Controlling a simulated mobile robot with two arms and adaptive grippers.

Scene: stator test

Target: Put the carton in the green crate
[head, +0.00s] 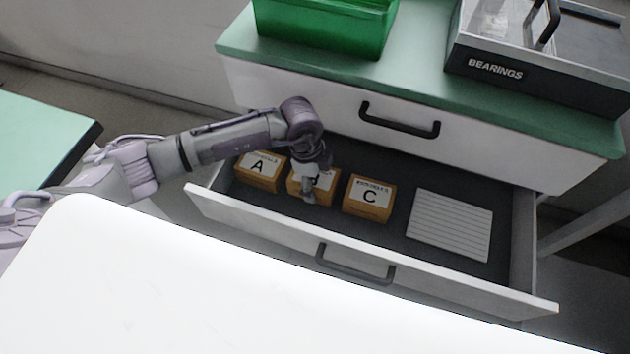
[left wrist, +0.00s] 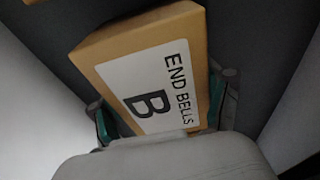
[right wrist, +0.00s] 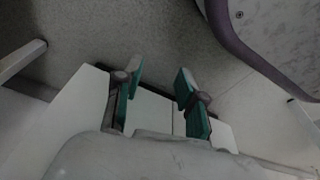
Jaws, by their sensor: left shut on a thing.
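In the head view, three orange-brown cartons stand in the open drawer: carton A (head: 260,168), carton B (head: 297,184) and carton C (head: 369,198). My left gripper (head: 309,190) is over carton B and hides part of its label. In the left wrist view, carton B (left wrist: 163,76) reads "END BELLS B" and sits between the green-padded fingers of the left gripper (left wrist: 163,112), which is shut on it. The green crate (head: 325,30) stands on the cabinet top, cut by the upper edge. My right gripper (right wrist: 156,92) is open and empty in the right wrist view.
The drawer (head: 440,275) is pulled out, with a ribbed light panel (head: 450,224) at its right. A "BEARINGS" tray (head: 540,75) stands on the cabinet top (head: 425,75); the top between it and the crate is clear. A green-topped table (head: 40,135) is at left.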

